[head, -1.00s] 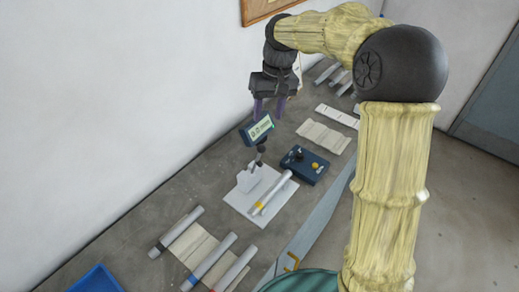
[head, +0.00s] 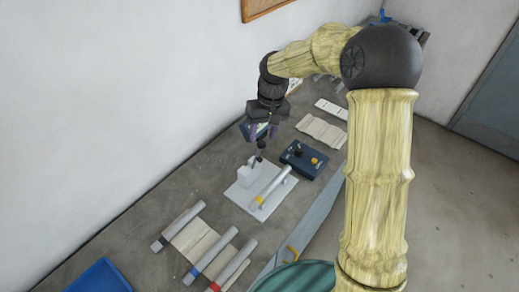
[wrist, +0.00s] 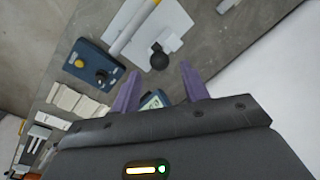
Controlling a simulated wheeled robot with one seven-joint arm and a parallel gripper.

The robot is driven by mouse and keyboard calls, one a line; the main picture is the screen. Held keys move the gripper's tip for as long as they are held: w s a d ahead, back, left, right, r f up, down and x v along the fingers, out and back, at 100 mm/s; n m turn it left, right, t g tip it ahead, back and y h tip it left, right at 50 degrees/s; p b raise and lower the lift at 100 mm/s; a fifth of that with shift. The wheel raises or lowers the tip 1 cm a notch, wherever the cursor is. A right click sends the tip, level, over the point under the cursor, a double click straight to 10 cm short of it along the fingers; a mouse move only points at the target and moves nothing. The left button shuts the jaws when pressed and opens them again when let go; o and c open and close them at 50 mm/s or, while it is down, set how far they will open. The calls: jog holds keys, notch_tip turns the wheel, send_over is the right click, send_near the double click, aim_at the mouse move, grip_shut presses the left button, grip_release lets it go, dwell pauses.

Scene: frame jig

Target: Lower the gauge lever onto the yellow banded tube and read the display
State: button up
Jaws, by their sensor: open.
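The gauge stands on a white plate (head: 242,199), with a display (head: 250,131) on top that my gripper partly covers in the head view. The dark lever knob (head: 260,145) shows below the display, and it also shows in the wrist view (wrist: 159,58). The yellow banded tube (head: 273,187) lies on the white plate beside the gauge's white block (head: 245,174). My gripper (head: 263,131) is open and empty, pointing down over the gauge. In the wrist view its purple fingers (wrist: 160,88) are spread, with the knob beyond their tips. The display's reading cannot be made out now.
A dark blue box (head: 303,160) with a black knob and a yellow button stands right of the plate. Banded tubes lie on a cream rack (head: 197,237) at the front. A blue bin (head: 98,281) sits at the lower left.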

aim_at(259, 152)
jog(key=f, duration=0.3)
jog(key=a+f+p, duration=0.1)
jog(key=f, duration=0.1)
jog(key=f+p, duration=0.1)
jog(key=f, duration=0.2)
jog(key=shift+s+a+f, duration=0.15)
jog(key=shift+s+f, duration=0.1)
jog(key=shift+f, duration=0.05)
jog(key=c, duration=0.7)
